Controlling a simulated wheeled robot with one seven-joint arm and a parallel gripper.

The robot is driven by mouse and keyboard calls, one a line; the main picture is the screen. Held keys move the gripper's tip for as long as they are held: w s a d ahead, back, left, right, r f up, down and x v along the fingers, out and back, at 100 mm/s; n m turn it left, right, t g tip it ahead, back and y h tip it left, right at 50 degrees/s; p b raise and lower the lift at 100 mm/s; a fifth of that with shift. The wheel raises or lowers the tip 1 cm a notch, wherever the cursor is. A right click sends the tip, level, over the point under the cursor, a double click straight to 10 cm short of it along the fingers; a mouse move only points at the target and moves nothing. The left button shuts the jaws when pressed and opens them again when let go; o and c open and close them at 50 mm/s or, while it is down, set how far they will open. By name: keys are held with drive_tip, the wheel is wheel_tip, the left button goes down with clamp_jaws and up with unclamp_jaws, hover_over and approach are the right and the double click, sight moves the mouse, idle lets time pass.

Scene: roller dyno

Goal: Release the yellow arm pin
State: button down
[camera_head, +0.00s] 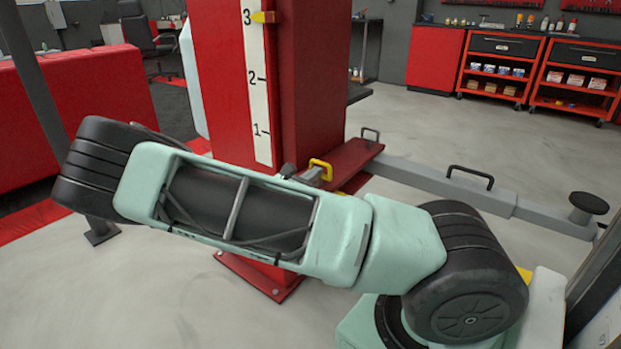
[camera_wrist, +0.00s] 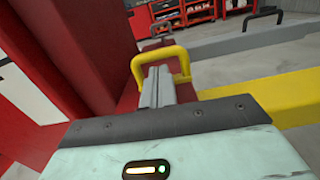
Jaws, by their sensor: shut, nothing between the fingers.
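The yellow arm pin (camera_wrist: 160,53) has an inverted-U handle and stands by the red column in the wrist view. It also shows in the head view (camera_head: 322,163), just past the end of my arm. My gripper (camera_wrist: 158,70) is shut, with its two grey fingers together and nothing between them. The fingertips overlap the opening under the handle's top bar in the wrist view. I cannot tell whether they are inside the loop or in front of it, or touching it. The pin's lower part is hidden behind the fingers.
The red column (camera_head: 235,70) with a numbered scale rises beside the pin. A grey lift arm (camera_head: 420,178) with a black handle extends right. A yellow beam (camera_wrist: 275,95) lies right of my fingers. Red tool cabinets (camera_head: 497,65) stand at the back beyond open floor.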

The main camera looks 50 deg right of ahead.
sight(313, 163)
wheel_tip(313, 163, up, 3)
drive_tip(key=p, duration=0.4)
drive_tip(key=shift+r, duration=0.15)
drive_tip(key=shift+a, duration=0.1)
